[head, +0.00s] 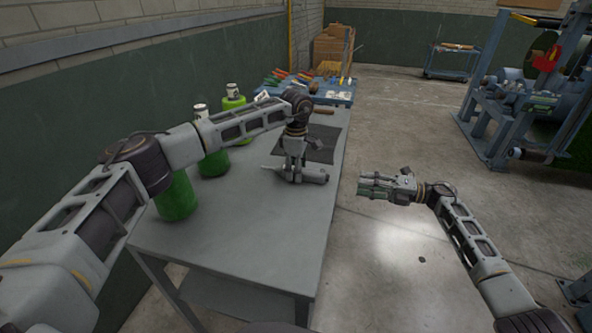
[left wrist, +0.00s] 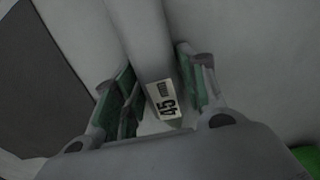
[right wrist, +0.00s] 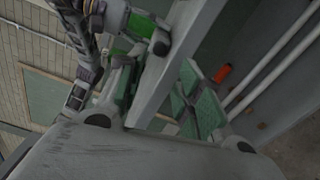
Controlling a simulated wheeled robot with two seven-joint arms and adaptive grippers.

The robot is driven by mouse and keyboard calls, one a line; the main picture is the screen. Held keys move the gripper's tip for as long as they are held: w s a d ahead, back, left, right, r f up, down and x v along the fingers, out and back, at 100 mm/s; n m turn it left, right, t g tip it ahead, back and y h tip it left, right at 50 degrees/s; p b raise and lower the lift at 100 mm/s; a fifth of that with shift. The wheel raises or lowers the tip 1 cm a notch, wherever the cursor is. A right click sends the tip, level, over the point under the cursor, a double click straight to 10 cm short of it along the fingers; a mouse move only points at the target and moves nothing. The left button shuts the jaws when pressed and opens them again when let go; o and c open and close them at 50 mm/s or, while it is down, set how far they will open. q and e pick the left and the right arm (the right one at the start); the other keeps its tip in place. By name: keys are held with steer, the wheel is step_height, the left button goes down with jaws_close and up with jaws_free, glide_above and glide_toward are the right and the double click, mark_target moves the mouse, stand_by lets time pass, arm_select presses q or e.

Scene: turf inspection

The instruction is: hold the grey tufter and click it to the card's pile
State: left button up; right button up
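The grey tufter (head: 314,177) lies on the grey table, under my left gripper (head: 294,167). In the left wrist view, its grey body with a white "45" label (left wrist: 168,103) lies between the left gripper's green-padded fingers (left wrist: 160,90). Narrow gaps seem to show beside it, so the fingers look open around it. A dark square card (head: 322,146) lies flat just behind the tufter; its dark surface also shows at the left of the left wrist view (left wrist: 40,85). My right gripper (head: 366,186) hangs beyond the table's right edge, open and empty; its fingers show in the right wrist view (right wrist: 160,90).
Green bottles (head: 178,197) stand along the table's wall side, near my left arm. A brown-handled tool (head: 323,110) lies behind the card. A blue surface with several tools (head: 330,92) is at the far end. The near tabletop (head: 240,225) is clear.

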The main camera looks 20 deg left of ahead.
arm_select(q)
steer(key=c, duration=0.7)
jaws_close()
arm_select(e)
steer(key=shift+f, duration=0.2)
jaws_close()
step_height(320, 180, down, 5)
steer(key=d+n+t+h, duration=0.2)
steer(key=n+t+h, duration=0.2)
steer(key=n+t, duration=0.55)
steer(key=s+r+n+t, duration=0.1)
steer(key=s+r+n, duration=0.1)
steer(key=s+n, duration=0.2)
steer(key=s+d+r+n+t+h, duration=0.1)
steer(key=s+r+n+t, duration=0.1)
steer(key=n, duration=0.9)
steer(key=shift+s+d+r, duration=0.15)
steer(key=shift+s+r, duration=0.6)
steer(key=shift+s, duration=0.1)
steer(key=shift+n, duration=0.25)
